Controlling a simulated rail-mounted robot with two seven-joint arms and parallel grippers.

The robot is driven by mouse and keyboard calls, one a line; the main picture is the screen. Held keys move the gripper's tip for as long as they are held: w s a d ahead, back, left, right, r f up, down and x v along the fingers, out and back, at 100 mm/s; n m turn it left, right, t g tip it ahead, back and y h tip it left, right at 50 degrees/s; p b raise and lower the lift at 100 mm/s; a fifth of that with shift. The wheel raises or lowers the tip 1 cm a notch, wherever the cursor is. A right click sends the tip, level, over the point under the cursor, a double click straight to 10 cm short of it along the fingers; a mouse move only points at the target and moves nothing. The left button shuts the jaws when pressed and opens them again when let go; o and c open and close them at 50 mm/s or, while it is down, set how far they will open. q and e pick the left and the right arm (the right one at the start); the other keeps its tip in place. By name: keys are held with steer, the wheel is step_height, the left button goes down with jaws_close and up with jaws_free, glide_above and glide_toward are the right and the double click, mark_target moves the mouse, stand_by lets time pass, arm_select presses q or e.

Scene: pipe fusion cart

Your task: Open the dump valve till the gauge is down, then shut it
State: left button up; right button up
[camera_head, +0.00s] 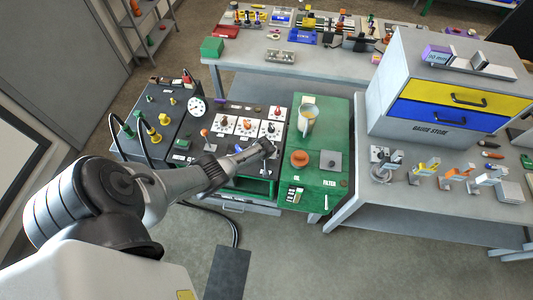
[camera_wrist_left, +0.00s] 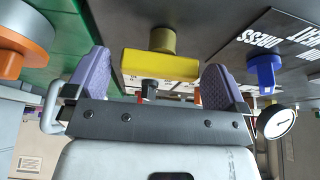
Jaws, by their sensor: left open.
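A yellow T-shaped handle (camera_wrist_left: 160,66) on a short round stem shows in the left wrist view, between the purple finger pads of my left gripper (camera_wrist_left: 168,82). The gripper is open, with a gap visible on each side of the handle. I cannot read a label that names this handle the dump valve. In the head view my left gripper (camera_head: 262,149) is over the dark panel and hides the handle. A white round gauge (camera_head: 197,107) stands at the left of the cart; its needle is too small to read. My right gripper is out of view.
A blue handle (camera_wrist_left: 265,73) sits beside the yellow one. White plates with dark and red knobs (camera_head: 247,125) lie behind the gripper. A green unit with an orange cap (camera_head: 299,158) stands close on the right. Black hoses (camera_head: 145,142) loop at the left.

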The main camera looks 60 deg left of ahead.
arm_select(q)
steer(key=shift+r, duration=0.1)
steer(key=shift+s+r+p, duration=0.1)
steer(key=shift+r+p, duration=0.1)
steer(key=shift+p, duration=0.1)
steer(key=p+v, duration=0.5)
steer(key=v, duration=0.8)
steer(key=shift+d, duration=0.15)
stand_by(0.3)
